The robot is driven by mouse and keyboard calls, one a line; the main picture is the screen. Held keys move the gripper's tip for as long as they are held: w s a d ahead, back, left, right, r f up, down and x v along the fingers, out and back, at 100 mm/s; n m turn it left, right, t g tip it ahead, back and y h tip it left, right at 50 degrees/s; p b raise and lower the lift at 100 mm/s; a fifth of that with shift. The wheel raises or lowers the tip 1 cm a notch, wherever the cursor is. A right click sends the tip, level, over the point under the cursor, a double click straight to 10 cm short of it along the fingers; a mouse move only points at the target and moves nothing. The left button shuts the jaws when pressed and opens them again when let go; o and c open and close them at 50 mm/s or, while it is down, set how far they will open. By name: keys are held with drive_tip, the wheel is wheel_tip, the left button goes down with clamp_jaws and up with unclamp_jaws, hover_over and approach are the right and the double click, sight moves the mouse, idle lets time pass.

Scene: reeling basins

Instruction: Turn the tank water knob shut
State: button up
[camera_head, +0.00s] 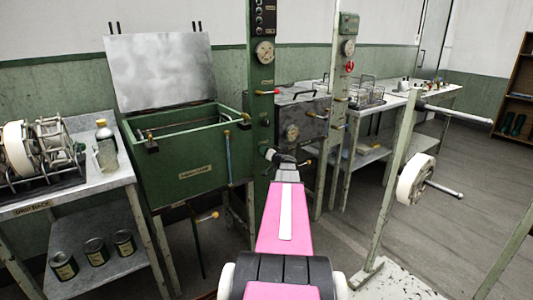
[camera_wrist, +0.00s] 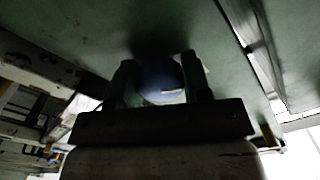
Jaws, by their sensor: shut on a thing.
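My gripper (camera_head: 279,157) is at the green column (camera_head: 261,113), low on its front, at the far end of my pink arm. In the wrist view my gripper (camera_wrist: 161,78) has one dark finger on each side of a round, dark blue knob (camera_wrist: 160,72). The fingers are shut on this knob, which sits against a dark green surface. A pale patch shows on the knob's lower part. The knob's turn angle cannot be told in the dim light. The green tank (camera_head: 190,172) with its lid raised stands just left of the column.
A metal table with a reel (camera_head: 45,148) and a bottle (camera_head: 106,146) stands at the left, cans (camera_head: 95,251) below. A second column (camera_head: 335,120) and a grey basin (camera_head: 302,124) stand right of my gripper. A post with a white wheel (camera_head: 415,180) stands nearer at right.

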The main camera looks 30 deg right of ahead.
drive_tip(key=m, duration=0.5)
drive_tip(key=shift+m, duration=0.3)
drive_tip(key=m, duration=0.5)
drive_tip(key=shift+m, duration=0.4)
drive_tip(key=o, duration=0.9)
drive_tip(key=shift+r, duration=0.1)
drive_tip(key=s, duration=1)
drive_tip(key=shift+s+d, duration=0.4)
